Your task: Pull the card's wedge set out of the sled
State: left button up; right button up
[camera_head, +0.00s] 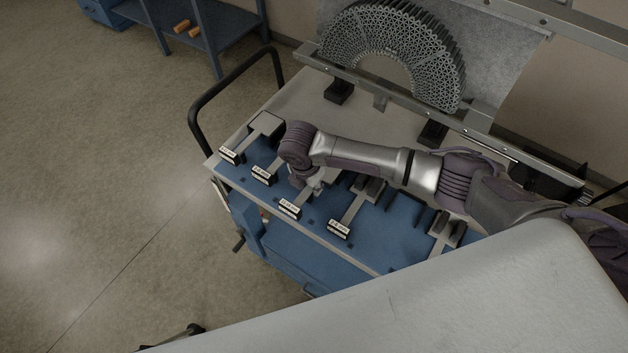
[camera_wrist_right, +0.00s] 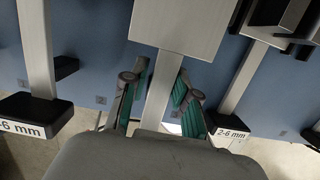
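Several wedge sets, each a flat metal bar with a labelled black end block, lie on the blue top of a cart (camera_head: 229,178). One wedge set (camera_head: 290,209) lies under my right gripper (camera_head: 316,186). In the right wrist view, its metal bar (camera_wrist_right: 163,85) and wide plate (camera_wrist_right: 180,25) show. My right gripper (camera_wrist_right: 160,95) is open there, with a green-padded finger on each side of the bar. My wrist hides the bar's near end and label. I cannot make out the card or tell which part is the sled. My left gripper is not in view.
Neighbouring wedge sets (camera_head: 340,229) (camera_head: 262,175) lie close on both sides. A grey lattice arch (camera_head: 440,50) stands behind a metal rail (camera_head: 395,92) at the back. A black cart handle (camera_head: 225,90) rises at the left. A blue shelf (camera_head: 215,40) stands beyond the open floor.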

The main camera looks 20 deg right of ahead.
aim_at(307, 190)
jog(key=s+a+r, duration=0.1)
jog(key=r, duration=0.1)
jog(key=s+a+r, duration=0.1)
jog(key=r, duration=0.2)
jog(key=s+a+r, duration=0.1)
jog(key=r, duration=0.1)
jog(key=shift+s+a+r, duration=0.2)
jog(key=shift+a+r, duration=0.05)
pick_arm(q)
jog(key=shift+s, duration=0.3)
pick_arm(e)
jog(key=r, duration=0.1)
jog(key=w+d+r, duration=0.2)
jog(key=r, duration=0.1)
jog(key=shift+w+r, duration=0.1)
jog(key=shift+w, duration=0.05)
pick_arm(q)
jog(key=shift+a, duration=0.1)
pick_arm(e)
jog(key=shift+a+r, duration=0.1)
jog(key=shift+a, duration=0.05)
